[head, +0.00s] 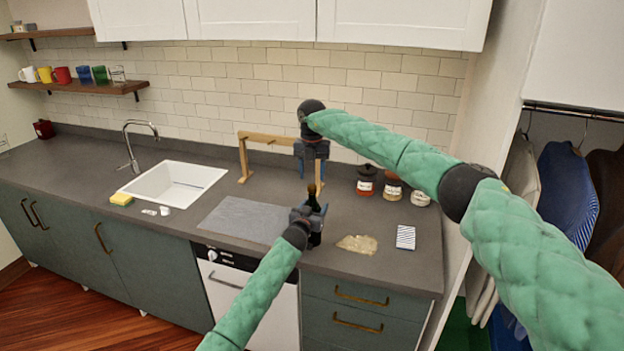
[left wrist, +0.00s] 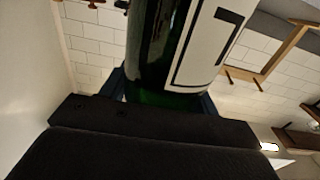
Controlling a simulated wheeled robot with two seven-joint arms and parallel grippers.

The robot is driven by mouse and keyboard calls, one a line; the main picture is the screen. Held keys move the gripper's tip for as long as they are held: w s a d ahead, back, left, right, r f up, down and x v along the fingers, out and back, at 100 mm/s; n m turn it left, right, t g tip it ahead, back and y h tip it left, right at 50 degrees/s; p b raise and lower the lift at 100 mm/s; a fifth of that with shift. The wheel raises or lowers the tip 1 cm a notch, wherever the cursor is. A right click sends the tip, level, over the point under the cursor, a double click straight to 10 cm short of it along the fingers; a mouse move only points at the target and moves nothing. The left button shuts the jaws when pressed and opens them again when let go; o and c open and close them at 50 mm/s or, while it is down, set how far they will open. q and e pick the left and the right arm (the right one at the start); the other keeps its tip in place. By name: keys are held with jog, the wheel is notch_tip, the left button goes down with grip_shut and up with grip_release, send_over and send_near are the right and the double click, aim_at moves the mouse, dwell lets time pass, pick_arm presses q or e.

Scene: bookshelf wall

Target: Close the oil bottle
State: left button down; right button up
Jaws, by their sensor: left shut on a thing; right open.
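The dark green oil bottle (head: 312,196) stands upright near the counter's front edge. A small light brown tip shows at its top; I cannot tell how it sits in the neck. My left gripper (head: 308,214) is shut around the bottle's body. In the left wrist view, the bottle (left wrist: 150,50) with its white label stands between the fingers of my left gripper (left wrist: 165,98). My right gripper (head: 312,170) is open, pointing down, just above the bottle's top in the picture. The bottle's mouth is too small to see clearly.
A wooden frame (head: 243,160) stands behind the grippers. Lidded jars (head: 366,180) stand at the back right. A tan flat piece (head: 358,244) and a striped cloth (head: 405,237) lie right of the bottle. A grey mat (head: 240,219) and white sink (head: 172,184) are left.

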aim_at(312, 186)
jog(key=shift+w+a+r, duration=0.15)
jog(key=shift+a+r, duration=0.05)
jog(key=shift+r, duration=0.9)
jog(key=shift+r+n, duration=0.4)
jog(key=shift+n, duration=0.7)
jog(key=n, duration=0.4)
jog(key=shift+d+r, duration=0.1)
jog(key=shift+r, duration=0.15)
jog(key=n, duration=0.5)
jog(key=shift+s+d+n, duration=0.15)
jog(key=shift+s+n, duration=0.05)
jog(key=shift+n, duration=0.2)
jog(key=shift+f, duration=0.15)
jog(key=shift+f, duration=3.85)
